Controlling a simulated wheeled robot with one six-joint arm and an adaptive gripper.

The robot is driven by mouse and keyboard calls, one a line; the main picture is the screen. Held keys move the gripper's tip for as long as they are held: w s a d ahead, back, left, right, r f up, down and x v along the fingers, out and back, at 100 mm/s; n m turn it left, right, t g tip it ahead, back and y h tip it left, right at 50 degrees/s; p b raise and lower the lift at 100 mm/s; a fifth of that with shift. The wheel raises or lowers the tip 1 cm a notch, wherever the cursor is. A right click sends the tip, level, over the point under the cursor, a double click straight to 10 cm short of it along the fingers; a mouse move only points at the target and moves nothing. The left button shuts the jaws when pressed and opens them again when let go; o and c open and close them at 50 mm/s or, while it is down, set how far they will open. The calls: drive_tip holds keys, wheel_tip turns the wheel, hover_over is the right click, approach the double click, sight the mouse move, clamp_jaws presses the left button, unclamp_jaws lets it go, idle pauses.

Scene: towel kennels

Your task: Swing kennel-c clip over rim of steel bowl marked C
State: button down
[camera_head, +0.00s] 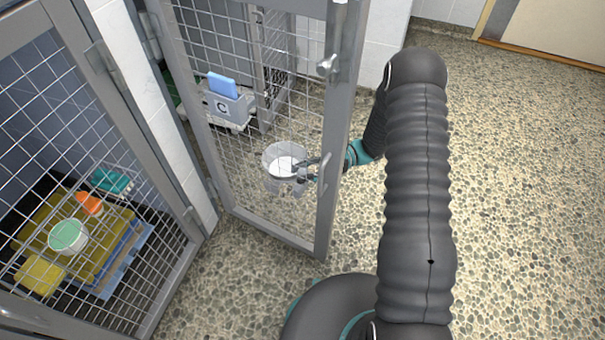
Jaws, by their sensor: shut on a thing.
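The steel bowl (284,157), round and pale inside, shows through the mesh of the open kennel door (268,237). No letter on it can be read. My gripper (302,171) is at the bowl's right rim, partly behind the mesh and near the door's free edge. It is shut on a small part there, which looks to be the kennel-c clip. The clip is too small and covered to make out, and I cannot tell whether it lies over the rim.
A grey box marked C (229,106) holds a blue item (222,85) beyond the mesh. The pebbled floor at right is clear.

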drive_tip(key=n+g+h, duration=0.2)
drive_tip(key=g, duration=0.1)
drive_tip(key=n+g+h+b, duration=0.1)
drive_tip(key=n+g+h, duration=0.1)
drive_tip(key=n+g, duration=0.1)
drive_tip(key=shift+h, duration=0.3)
drive_tip(key=shift+g, duration=0.4)
drive_tip(key=c, duration=1.1)
unclamp_jaws()
